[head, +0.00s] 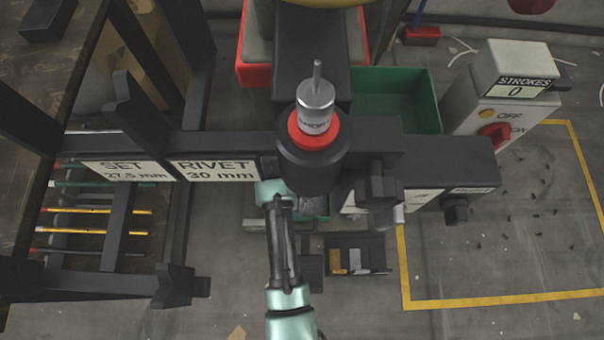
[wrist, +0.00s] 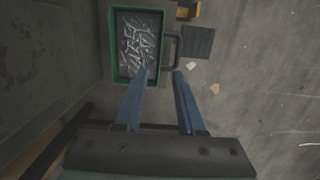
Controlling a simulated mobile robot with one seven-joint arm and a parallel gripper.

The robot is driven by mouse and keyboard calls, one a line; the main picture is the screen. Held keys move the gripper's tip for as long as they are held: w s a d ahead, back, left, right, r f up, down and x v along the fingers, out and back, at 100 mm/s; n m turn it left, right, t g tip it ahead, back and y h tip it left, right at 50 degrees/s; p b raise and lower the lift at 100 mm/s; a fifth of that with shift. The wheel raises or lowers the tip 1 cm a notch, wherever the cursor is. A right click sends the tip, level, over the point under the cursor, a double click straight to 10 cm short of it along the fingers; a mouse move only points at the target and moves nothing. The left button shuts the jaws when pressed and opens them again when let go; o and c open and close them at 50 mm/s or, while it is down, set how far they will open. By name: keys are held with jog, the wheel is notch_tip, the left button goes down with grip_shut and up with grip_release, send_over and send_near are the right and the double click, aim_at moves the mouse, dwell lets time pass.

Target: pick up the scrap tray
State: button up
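The scrap tray (wrist: 123,71) has a green rim and holds grey metal bits, with pale lettering over them that I cannot read surely. A dark loop handle (wrist: 179,49) stands out from its right side in the wrist view. In the head view only a small part of the tray (head: 322,216) shows below the black press head. My gripper (wrist: 161,75) is open, with its two blue fingers apart. The fingertips reach the tray's lower right corner and the handle's near end in the wrist view; I cannot tell whether they touch. The press head hides my gripper in the head view.
The black press (head: 340,150) blocks much of the head view. A larger green bin (head: 425,90) stands behind it. A strokes counter box (head: 505,95) is at the right. A dark rack with rods (head: 120,235) is at the left.

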jog(key=b, duration=0.3)
send_over(302, 218)
jog(key=f, duration=0.7)
jog(key=shift+a, duration=0.35)
jog(key=f+b, duration=0.2)
jog(key=f, duration=0.1)
jog(key=f+b, duration=0.2)
jog(key=shift+d+f, duration=0.25)
jog(key=shift+d, duration=0.15)
jog(key=shift+r, duration=0.1)
grip_shut()
jog(key=shift+w, duration=0.1)
